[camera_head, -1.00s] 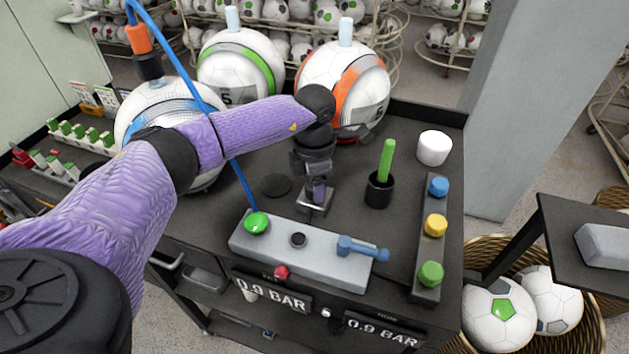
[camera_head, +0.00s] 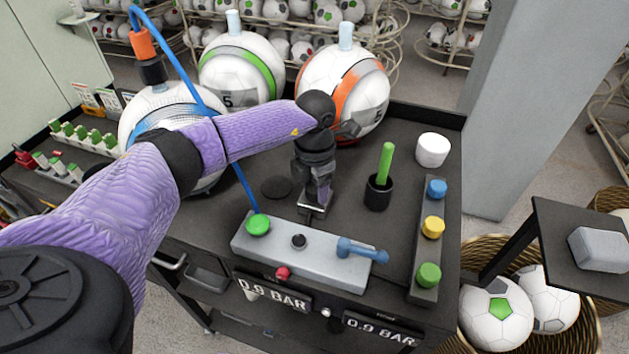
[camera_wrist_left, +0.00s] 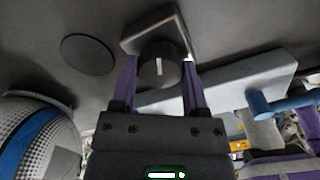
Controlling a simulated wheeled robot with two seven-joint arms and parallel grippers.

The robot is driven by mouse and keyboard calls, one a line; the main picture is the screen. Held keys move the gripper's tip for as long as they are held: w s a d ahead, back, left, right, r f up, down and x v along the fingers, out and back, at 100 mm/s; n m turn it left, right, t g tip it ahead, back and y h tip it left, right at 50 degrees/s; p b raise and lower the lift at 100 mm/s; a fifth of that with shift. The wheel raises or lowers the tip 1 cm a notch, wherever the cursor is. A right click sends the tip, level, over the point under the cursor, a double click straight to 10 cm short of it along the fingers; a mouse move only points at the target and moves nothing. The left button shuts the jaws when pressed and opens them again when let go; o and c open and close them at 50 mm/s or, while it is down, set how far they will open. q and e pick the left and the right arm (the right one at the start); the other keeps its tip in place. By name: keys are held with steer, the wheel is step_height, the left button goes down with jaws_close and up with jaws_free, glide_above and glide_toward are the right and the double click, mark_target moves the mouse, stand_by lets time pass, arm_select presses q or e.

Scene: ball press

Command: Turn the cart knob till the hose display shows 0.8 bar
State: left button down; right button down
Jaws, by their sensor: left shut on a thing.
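The cart knob (camera_wrist_left: 160,64) is black with a white mark and stands on a square metal plate (camera_wrist_left: 146,30); the plate also shows in the head view (camera_head: 313,209). My left gripper (camera_head: 318,195) points down over the plate. In the left wrist view its purple fingers (camera_wrist_left: 160,80) are shut around the knob, one on each side. In the head view the gripper hides most of the knob. Two displays on the cart's front, the left display (camera_head: 272,292) and the right display (camera_head: 380,330), both read 0.9 BAR. Their small labels are hard to read.
A grey panel (camera_head: 315,262) with a green button, a black button and a blue lever (camera_head: 362,250) lies in front of the gripper. A black cup with a green stick (camera_head: 386,165) stands to the right. A blue hose (camera_head: 240,185) runs to the ball at left.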

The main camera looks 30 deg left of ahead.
mark_target(315, 187)
arm_select(q)
steer(key=shift+n+p, duration=0.3)
steer(key=shift+n, duration=0.7)
steer(key=shift+c, duration=0.5)
jaws_free()
step_height(315, 187, up, 10)
steer(key=shift+p, duration=0.3)
